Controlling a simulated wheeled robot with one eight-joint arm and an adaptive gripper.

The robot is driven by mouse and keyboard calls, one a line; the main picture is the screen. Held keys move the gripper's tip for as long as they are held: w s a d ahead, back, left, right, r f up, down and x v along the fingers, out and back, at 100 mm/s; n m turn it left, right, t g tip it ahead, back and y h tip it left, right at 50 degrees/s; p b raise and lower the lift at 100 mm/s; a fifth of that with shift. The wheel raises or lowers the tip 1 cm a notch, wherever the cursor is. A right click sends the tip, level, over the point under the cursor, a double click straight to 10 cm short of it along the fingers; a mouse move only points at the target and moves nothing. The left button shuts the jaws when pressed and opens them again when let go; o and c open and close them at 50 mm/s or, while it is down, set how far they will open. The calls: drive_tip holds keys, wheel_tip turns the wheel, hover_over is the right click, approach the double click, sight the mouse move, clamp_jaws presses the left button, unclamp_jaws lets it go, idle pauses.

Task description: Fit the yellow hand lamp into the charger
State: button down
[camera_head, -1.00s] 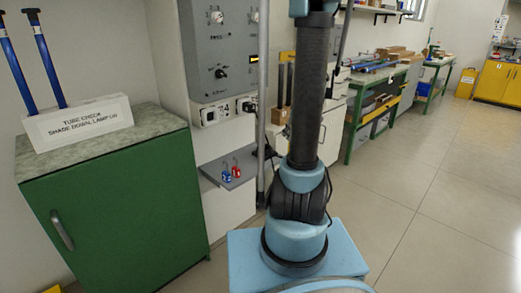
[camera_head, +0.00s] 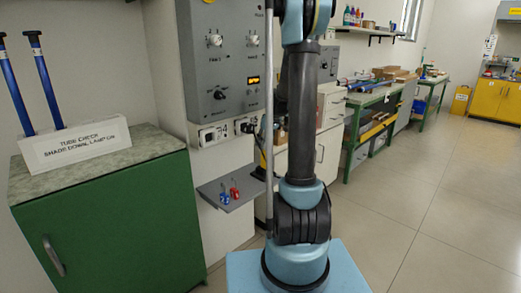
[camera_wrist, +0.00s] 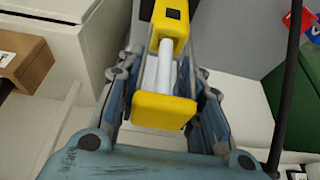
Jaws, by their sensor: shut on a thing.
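In the wrist view the yellow hand lamp (camera_wrist: 164,110) has two yellow ends and a white tube between them. My gripper (camera_wrist: 169,72) is shut on it, with a finger along each side of the white part. The near yellow end faces the wrist camera and the far end reaches past the fingertips to the top edge. In the head view my gripper is out of frame and my arm hides part of the wall. I cannot make out the charger for certain in either view.
A grey control panel (camera_head: 226,60) hangs above sockets (camera_head: 213,135) and a small grey shelf (camera_head: 232,195) with red and blue padlocks. A green cabinet (camera_head: 110,220) bears a white sign (camera_head: 75,147) and two blue tubes. Open floor (camera_head: 440,190) lies to the right.

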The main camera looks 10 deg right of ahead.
drive_tip(key=shift+x, duration=1.95)
drive_tip(key=c, duration=1.1)
unclamp_jaws()
